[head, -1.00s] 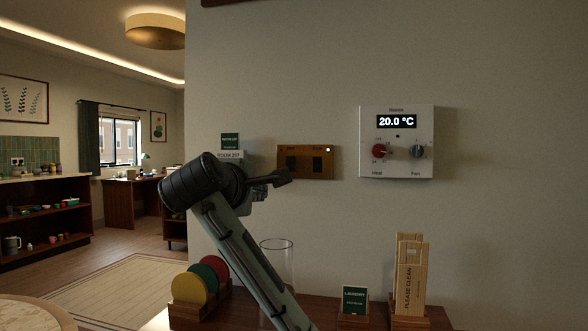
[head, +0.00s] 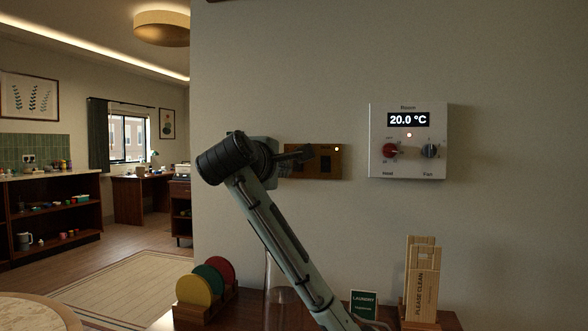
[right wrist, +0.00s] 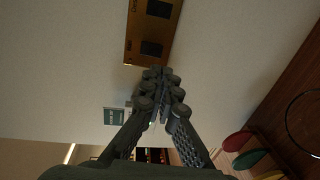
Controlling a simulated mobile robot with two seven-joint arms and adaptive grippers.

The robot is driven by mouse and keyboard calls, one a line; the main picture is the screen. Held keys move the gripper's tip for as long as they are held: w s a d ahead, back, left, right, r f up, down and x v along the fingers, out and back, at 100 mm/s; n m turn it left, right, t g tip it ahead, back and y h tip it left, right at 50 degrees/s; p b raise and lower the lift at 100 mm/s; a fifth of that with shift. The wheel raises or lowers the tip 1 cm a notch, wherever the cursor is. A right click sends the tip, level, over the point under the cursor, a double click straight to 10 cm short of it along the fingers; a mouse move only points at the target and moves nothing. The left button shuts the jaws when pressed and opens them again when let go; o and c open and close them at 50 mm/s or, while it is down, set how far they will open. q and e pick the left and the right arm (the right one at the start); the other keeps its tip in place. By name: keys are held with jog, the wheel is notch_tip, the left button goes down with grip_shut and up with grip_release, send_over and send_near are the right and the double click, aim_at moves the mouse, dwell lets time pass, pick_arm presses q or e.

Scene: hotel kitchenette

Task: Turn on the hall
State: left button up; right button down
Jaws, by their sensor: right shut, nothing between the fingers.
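A brass switch panel (head: 343,166) is on the wall left of the thermostat. It has dark rockers and a small lit dot at its upper right; its label is too small to read. My right gripper (head: 308,153) is shut and empty, its tips in front of the panel's left part, covering some of it. In the right wrist view, the panel (right wrist: 133,35) with two dark rockers is just beyond the shut fingertips (right wrist: 158,82). I cannot tell whether they touch it. My left gripper is not in view.
A white thermostat (head: 434,166) reads 20.0 °C, with a red knob and a lit dot. Below are coloured discs in a rack (head: 214,283), a glass cylinder (head: 271,270) partly behind my arm, a laundry card (head: 364,303) and wooden tags (head: 421,282).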

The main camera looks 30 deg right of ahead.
aim_at(298, 170)
jog(key=p+x, duration=0.1)
jog(key=x, duration=0.6)
jog(key=shift+w+d, duration=0.25)
jog(key=shift+w, duration=0.05)
jog(key=shift+w+d+f, duration=0.15)
jog(key=shift+w+d, duration=0.2)
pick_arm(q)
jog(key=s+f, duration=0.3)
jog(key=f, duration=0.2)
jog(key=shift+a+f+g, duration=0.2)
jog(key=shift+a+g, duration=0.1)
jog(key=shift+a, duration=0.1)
